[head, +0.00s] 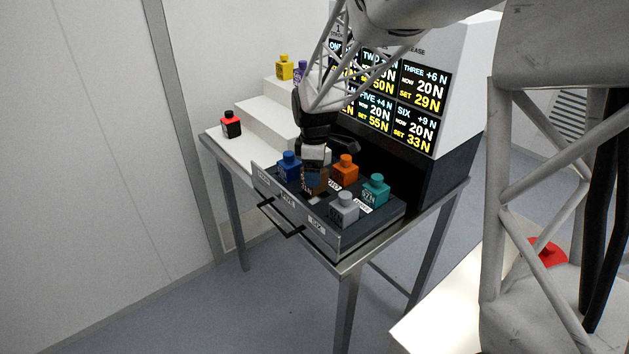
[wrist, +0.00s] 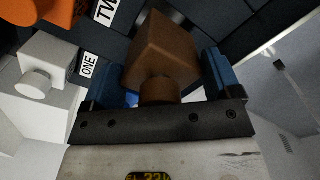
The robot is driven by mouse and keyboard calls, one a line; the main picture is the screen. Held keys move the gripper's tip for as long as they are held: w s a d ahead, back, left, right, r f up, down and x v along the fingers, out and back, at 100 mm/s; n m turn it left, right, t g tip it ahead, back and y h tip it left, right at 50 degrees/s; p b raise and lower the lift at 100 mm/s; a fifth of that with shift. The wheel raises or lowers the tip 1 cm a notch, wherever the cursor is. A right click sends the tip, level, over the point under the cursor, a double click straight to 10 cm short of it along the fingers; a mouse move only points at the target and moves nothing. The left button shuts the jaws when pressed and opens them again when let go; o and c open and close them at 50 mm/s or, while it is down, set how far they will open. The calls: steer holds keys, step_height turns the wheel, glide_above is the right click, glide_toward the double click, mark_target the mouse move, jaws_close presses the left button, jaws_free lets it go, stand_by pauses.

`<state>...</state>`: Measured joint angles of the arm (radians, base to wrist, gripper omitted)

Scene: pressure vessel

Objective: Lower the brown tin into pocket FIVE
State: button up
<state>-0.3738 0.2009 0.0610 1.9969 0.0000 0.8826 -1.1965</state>
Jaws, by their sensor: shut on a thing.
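The brown tin (head: 315,186) is between my gripper's fingers, over the middle of the front row of the drawer, between a blue tin (head: 288,168) and a grey tin (head: 344,209). In the wrist view the brown tin (wrist: 165,50) sits with its neck between the two blue finger pads. My gripper (head: 314,170) is shut on it from above; it also shows in the wrist view (wrist: 162,85). The pocket under the tin is hidden, so I cannot tell how deep the tin sits. The pocket FIVE display (head: 375,108) is lit on the panel.
An orange tin (head: 344,171) and a teal tin (head: 376,188) stand in the back row. A white tin (wrist: 45,75) is beside the ONE label. The drawer's handle (head: 280,222) sticks out in front. Yellow (head: 285,68) and red-black (head: 231,125) tins stand at the left.

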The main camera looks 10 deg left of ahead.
steer(key=shift+f, duration=0.1)
steer(key=shift+f, duration=1.75)
steer(key=shift+f, duration=0.1)
steer(key=o, duration=1)
steer(key=shift+c, duration=0.2)
step_height(320, 180, up, 12)
steer(key=shift+r, duration=0.1)
